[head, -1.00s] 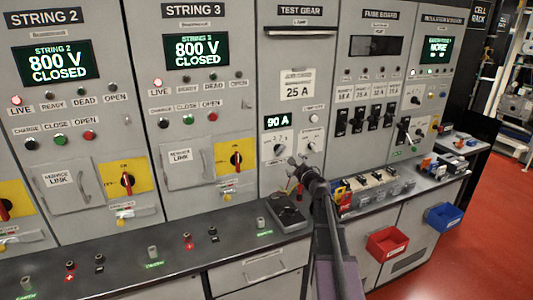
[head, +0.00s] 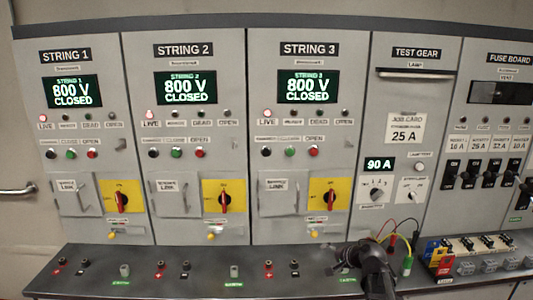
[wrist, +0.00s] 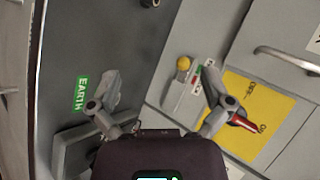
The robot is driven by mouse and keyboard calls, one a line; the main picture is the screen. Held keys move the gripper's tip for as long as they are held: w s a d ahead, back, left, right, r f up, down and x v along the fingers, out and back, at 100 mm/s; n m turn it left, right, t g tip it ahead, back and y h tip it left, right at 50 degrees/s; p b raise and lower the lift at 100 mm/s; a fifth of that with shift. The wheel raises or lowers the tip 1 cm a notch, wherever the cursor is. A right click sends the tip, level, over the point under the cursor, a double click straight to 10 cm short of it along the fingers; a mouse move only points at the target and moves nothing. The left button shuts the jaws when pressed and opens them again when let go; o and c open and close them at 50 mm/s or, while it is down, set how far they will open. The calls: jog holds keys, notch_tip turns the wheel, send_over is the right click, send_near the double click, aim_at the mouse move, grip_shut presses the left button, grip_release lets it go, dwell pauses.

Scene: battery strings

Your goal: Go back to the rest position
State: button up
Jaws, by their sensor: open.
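My gripper (wrist: 160,88) is open and empty in the wrist view, its two fingers spread wide. Between and beyond the fingers lie the dark bench top with a green EARTH label (wrist: 82,93) and a cabinet front with a yellow switch plate (wrist: 250,122) and a red handle. In the head view my dark arm (head: 372,268) reaches up over the bench at the lower right, in front of the test gear panel (head: 402,150). The gripper's fingers are too small and dark there to make out well.
The String 1 (head: 82,140), String 2 (head: 195,140) and String 3 (head: 308,140) cabinets each read 800 V CLOSED. Short sockets stand along the bench top (head: 205,280). Coloured leads (head: 408,240) and a fuse rack (head: 485,245) are right of my arm.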

jog(key=s+a+f+n+g+h, duration=0.2)
jog(key=s+f+n+g+h, duration=0.1)
jog(key=s, duration=0.6)
jog(key=s+a+f+n+g+h, duration=0.1)
jog(key=s+f+n+g+h, duration=0.2)
jog(key=s, duration=0.7)
jog(key=f+n+g, duration=0.1)
jog(key=n+g, duration=0.1)
jog(key=n, duration=0.1)
jog(key=shift+a+f+n+g, duration=0.2)
jog(key=shift+a+n+g, duration=0.1)
jog(key=shift+a+n, duration=0.1)
jog(key=shift+c, duration=0.2)
dwell(1.6)
